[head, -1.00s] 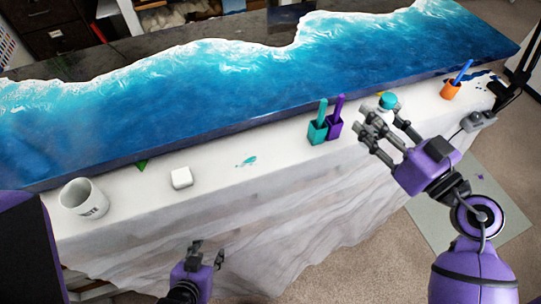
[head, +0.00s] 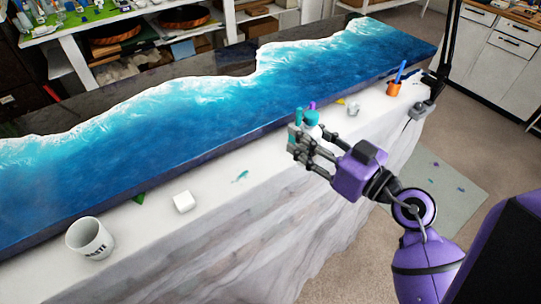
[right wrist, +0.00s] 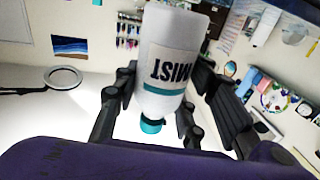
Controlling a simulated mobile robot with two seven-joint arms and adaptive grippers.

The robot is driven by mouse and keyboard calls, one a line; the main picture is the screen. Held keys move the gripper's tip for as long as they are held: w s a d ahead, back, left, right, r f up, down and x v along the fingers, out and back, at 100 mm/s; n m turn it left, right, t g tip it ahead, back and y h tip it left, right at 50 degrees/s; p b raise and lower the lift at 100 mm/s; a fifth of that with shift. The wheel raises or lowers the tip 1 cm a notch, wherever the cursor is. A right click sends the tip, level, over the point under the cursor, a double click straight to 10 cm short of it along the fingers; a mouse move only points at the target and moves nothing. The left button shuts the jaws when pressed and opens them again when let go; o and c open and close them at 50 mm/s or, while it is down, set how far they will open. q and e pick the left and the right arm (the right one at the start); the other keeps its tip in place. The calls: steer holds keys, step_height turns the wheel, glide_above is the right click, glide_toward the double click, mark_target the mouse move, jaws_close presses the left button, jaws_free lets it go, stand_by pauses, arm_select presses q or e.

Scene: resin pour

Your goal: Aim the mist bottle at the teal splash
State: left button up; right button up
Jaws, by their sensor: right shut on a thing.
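The mist bottle (head: 311,119), white with a teal cap, is in my right gripper (head: 298,146). In the right wrist view the bottle (right wrist: 172,65) sits between the fingers, its MIST label upside down in that picture. My right gripper is shut on it. In the head view the cap is on top and the fingers hide most of the body. The teal splash (head: 239,176) is a small smear on the white table cover (head: 265,172), to the left of and nearer than the bottle. The two are apart. My left gripper is not in view.
The blue resin slab (head: 200,135) runs behind. An orange cup (head: 394,89) stands far right. Teal and purple holders are mostly hidden behind my right gripper.

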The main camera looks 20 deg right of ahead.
steer(key=w+f+b, duration=0.2)
steer(key=w+f, duration=0.2)
steer(key=w+a+f+b, duration=0.1)
steer(key=w+f+b, duration=0.1)
steer(key=w+f, duration=0.3)
steer(key=w+a+f+b, duration=0.1)
steer(key=w+f+b, duration=0.1)
steer(key=w+f, duration=0.2)
steer(key=shift+w+a+f, duration=0.2)
steer(key=shift+w, duration=0.05)
steer(key=shift+r, duration=0.3)
steer(key=o, duration=1.1)
steer(key=shift+f, duration=0.15)
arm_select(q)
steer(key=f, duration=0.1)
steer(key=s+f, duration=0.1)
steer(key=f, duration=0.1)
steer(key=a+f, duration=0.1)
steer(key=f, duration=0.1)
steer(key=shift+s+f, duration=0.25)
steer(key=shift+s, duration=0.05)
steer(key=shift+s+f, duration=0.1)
